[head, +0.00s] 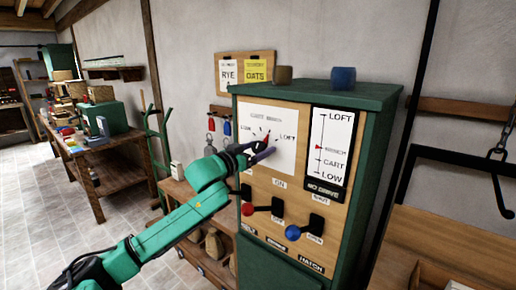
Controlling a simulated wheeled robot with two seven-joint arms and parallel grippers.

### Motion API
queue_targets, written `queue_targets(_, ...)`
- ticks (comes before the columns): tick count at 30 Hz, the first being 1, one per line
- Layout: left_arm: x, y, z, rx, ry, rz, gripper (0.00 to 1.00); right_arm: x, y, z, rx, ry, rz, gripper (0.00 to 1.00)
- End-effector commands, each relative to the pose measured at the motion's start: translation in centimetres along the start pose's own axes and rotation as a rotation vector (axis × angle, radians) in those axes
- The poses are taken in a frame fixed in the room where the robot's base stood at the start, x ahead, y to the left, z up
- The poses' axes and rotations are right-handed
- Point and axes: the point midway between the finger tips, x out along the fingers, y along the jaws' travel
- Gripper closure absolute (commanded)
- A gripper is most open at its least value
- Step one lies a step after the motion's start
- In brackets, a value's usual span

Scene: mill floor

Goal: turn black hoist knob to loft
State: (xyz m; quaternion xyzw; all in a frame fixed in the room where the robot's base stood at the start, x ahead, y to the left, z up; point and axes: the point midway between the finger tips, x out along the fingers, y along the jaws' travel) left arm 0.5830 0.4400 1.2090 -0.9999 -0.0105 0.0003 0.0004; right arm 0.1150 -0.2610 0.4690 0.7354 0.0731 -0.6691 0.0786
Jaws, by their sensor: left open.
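The green hoist cabinet (372,101) stands at right with a wooden front. A white dial plate (284,118) on it carries printed labels, with LOFT at the right of the dial. The black hoist knob is mostly hidden behind my left gripper (262,153), so I cannot tell where it points. My left gripper is open at the dial, its dark fingers over the knob area; I cannot tell whether they touch it. A black-framed gauge (331,150) beside it reads LOFT at top and LOW at bottom, with a red pointer near the middle. My right gripper is out of view.
Below the dial are a red-knobbed lever (248,209) and a blue-knobbed lever (293,232) near black switch parts. Brown and blue blocks (343,77) sit on the cabinet top. A wooden workbench (97,172) stands at left. A hook (500,190) hangs at right.

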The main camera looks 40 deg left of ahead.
Motion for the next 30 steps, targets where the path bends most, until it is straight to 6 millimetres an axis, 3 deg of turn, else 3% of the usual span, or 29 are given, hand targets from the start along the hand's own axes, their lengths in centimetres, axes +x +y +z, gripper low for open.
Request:
queue_targets(3,0.0,0.0,0.0,0.000,0.000,0.000,0.19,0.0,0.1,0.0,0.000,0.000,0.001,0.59)
queue_targets(9,0.0,0.0,0.0,0.000,0.000,0.000,0.95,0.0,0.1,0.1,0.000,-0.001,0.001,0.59)
queue_targets(10,0.0,0.0,0.0,0.000,0.000,0.000,0.99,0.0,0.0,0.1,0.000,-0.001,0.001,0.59)
queue_targets(20,0.0,0.0,-0.1,0.050,0.000,0.000,0.99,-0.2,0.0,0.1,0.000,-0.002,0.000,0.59)
queue_targets(30,0.0,-0.1,-0.2,0.268,0.000,-0.001,0.99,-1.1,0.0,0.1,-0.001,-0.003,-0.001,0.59)
